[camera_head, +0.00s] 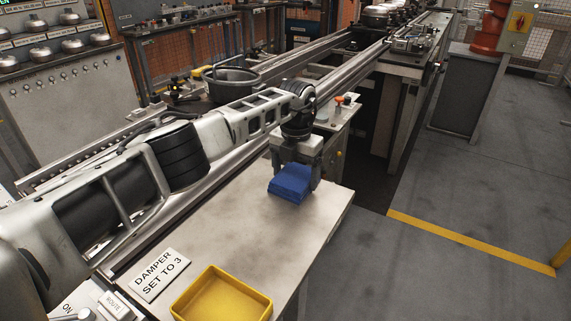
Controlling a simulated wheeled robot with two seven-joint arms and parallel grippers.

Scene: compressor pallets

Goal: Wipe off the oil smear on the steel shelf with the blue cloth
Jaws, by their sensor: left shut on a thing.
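My left gripper (294,172) reaches in from the left and points down over the far part of the steel shelf (230,232). It is shut on the blue cloth (289,184), a folded pad. The cloth is at or just above the shelf surface; I cannot tell whether it touches. No clear oil smear shows on the shelf; there are only faint darker patches, and the cloth and gripper hide part of the surface. My right gripper is not in view.
A dark pan (232,84) stands behind my arm, by the rails. Open floor (440,190) lies to the right.

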